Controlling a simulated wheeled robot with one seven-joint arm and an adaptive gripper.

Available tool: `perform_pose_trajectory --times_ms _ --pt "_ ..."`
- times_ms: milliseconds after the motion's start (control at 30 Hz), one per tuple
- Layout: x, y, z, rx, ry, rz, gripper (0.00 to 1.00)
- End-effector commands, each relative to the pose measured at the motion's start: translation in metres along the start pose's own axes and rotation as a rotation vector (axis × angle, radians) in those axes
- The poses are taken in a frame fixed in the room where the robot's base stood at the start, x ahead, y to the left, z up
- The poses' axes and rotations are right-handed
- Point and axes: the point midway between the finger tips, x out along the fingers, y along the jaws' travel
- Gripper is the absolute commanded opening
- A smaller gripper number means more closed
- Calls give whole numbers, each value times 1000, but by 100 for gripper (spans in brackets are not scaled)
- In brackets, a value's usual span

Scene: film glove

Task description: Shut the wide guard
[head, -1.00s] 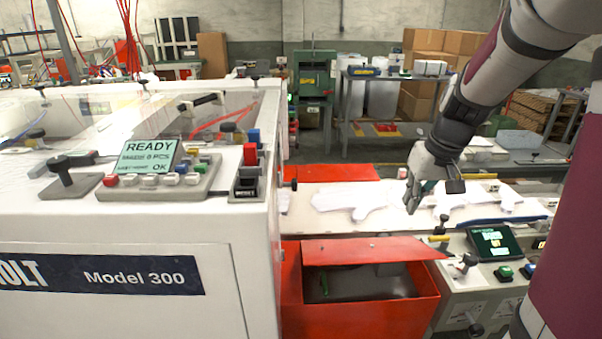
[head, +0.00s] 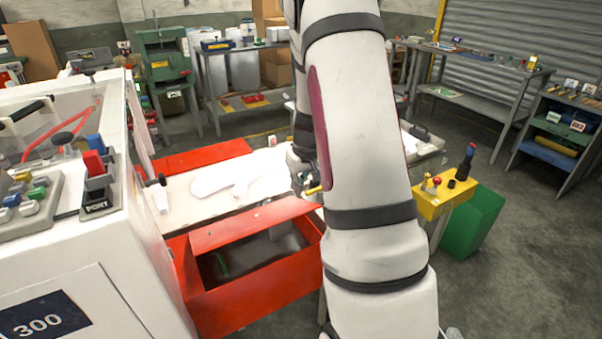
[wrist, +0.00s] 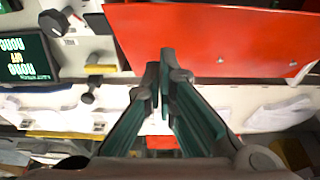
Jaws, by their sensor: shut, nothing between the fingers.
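A red box stands in front of the conveyor, with a wide red hinged panel (head: 252,223), which looks like the wide guard. The panel is tilted and leaves the dark inside of the box (head: 250,255) showing. In the wrist view the red panel (wrist: 215,35), with two small bolts, fills the top right. My gripper (wrist: 162,62) is shut and empty, with its green-lined fingers pointing at the panel's lower edge; I cannot tell whether they touch. In the head view my gripper (head: 302,172) is largely hidden behind my arm, beyond the box's right side.
The white machine (head: 85,255) with its buttons stands close on the left. White glove shapes (head: 235,180) lie on the conveyor. A control panel with a screen (wrist: 25,50) sits beside the red panel. A yellow button box (head: 440,200) and open floor are at the right.

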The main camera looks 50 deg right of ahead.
Motion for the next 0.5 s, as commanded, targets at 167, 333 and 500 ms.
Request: perform_pose_trajectory --times_ms 167,333,500 --pt "18 1 19 4 -2 -1 0" --pt "26 0 27 2 0 -1 0" --pt "28 0 28 1 1 0 0"
